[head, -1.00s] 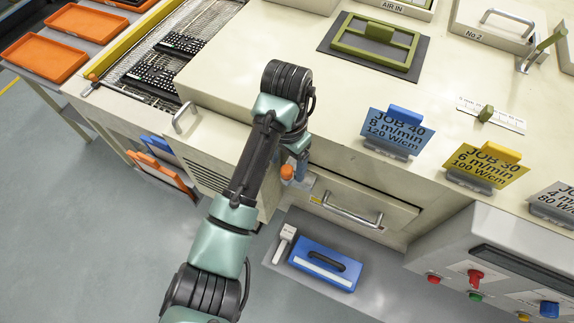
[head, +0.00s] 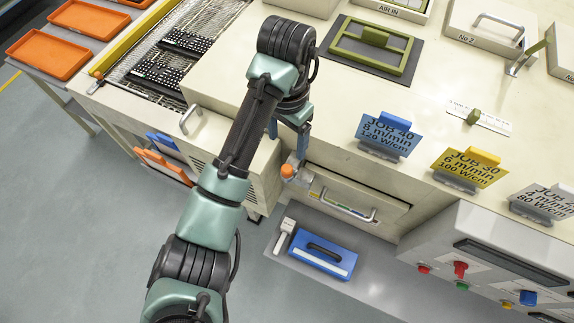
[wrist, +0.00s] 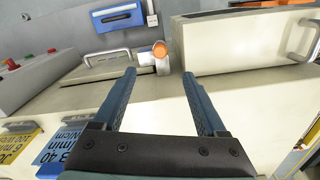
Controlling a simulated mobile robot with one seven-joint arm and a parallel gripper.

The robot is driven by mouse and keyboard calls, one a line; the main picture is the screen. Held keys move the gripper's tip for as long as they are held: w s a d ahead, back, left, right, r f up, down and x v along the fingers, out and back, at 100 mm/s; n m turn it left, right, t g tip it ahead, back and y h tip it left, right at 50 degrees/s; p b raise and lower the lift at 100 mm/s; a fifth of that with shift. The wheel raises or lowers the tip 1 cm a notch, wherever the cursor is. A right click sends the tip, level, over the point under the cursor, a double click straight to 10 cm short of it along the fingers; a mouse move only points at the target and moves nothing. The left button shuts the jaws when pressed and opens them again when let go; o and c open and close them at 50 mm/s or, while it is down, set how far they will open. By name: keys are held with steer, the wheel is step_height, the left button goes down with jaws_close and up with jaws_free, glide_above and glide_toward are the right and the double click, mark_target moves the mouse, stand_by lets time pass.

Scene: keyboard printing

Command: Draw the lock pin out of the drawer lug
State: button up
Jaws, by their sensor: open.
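The lock pin shows as an orange knob (head: 287,171) at the left end of the drawer front (head: 375,202). In the wrist view the orange knob (wrist: 159,48) sits by a pale lug (wrist: 145,59), next to the drawer handle (wrist: 105,54). The pin's shaft is not clearly visible. My gripper (wrist: 159,74) is open, its two blue fingers spread and empty. The knob appears between and beyond the fingertips in the wrist view. In the head view the fingers (head: 300,145) are just above the knob; contact cannot be told.
A boxy cover with a handle (wrist: 245,42) stands right of the knob in the wrist view. A blue case (head: 323,256) and a white brush-like tool (head: 284,235) lie below the drawer. Job cards (head: 388,135) stand on the machine top. A control box (head: 490,250) is at right.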

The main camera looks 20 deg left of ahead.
step_height(320, 180, up, 5)
steer(key=shift+f+p, duration=0.2)
steer(key=shift+p, duration=0.7)
steer(key=shift+r, duration=0.25)
steer(key=shift+c, duration=0.3)
steer(key=m+b, duration=1.8)
steer(key=m, duration=0.7)
glide_toward(287, 169)
step_height(287, 169, down, 9)
steer(key=shift+f+p, duration=0.2)
steer(key=shift+p, duration=1.05)
